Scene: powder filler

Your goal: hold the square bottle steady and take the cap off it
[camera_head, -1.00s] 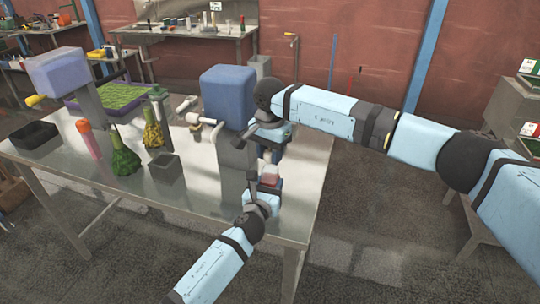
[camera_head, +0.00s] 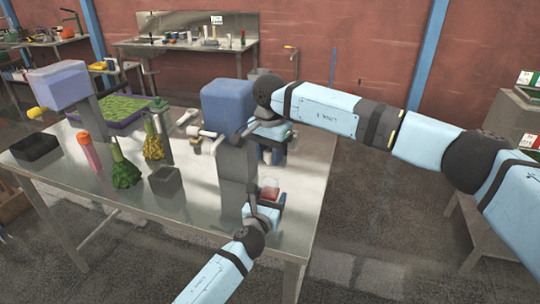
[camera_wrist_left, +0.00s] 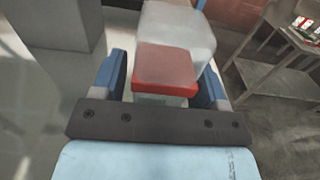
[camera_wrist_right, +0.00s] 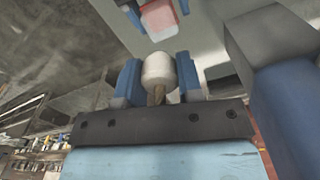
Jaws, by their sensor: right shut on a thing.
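A blue-topped machine (camera_head: 228,105) on a grey column stands close left of both grippers. The table's right edge is close.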

